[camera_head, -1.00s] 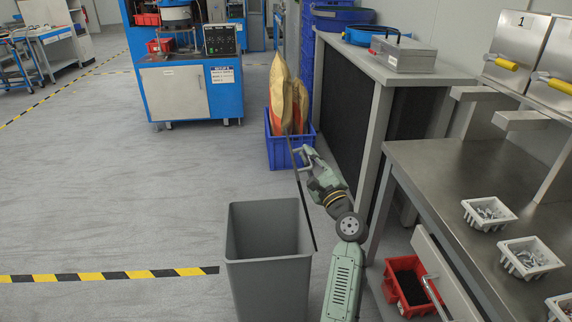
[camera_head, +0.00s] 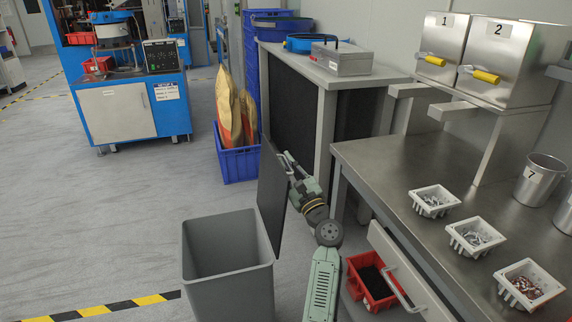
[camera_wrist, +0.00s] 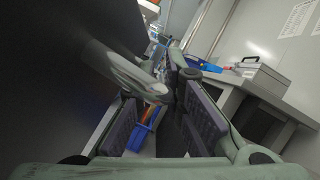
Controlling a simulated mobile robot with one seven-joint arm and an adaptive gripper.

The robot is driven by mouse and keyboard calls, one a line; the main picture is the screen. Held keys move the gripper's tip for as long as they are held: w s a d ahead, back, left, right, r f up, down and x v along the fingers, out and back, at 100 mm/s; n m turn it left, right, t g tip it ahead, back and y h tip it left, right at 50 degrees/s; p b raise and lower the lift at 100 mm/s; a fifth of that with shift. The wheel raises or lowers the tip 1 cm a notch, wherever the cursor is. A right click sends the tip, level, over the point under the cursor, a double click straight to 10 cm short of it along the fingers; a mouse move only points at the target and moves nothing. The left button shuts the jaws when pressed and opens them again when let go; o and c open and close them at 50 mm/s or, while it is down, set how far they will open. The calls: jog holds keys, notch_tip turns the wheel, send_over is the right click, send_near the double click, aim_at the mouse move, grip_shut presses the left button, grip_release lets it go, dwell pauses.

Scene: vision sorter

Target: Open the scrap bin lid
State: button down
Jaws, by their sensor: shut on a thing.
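The scrap bin (camera_head: 230,285) is a tall grey open-topped bin on the floor, its inside visible. Its lid (camera_head: 271,192) is a thin dark panel standing steeply up from the bin's right rim. My gripper (camera_head: 286,165) is at the lid's upper right edge, shut on the lid; its fingertips are partly hidden behind the panel. In the wrist view, the lid (camera_wrist: 45,70) fills the left side as a dark surface, and the dark finger pads of my gripper (camera_wrist: 160,112) show below. The exact contact is hard to see.
A steel workbench (camera_head: 375,165) with white parts trays (camera_head: 476,236) stands to the right. An open drawer (camera_head: 405,270) and a red bin (camera_head: 370,285) are close to my arm. A blue crate (camera_head: 238,165) with sacks stands behind. The floor on the left is clear.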

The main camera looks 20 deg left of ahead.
aim_at(278, 193)
jog(key=c, duration=1.7)
grip_release()
jog(key=v, duration=1.2)
jog(key=shift+f, duration=0.1)
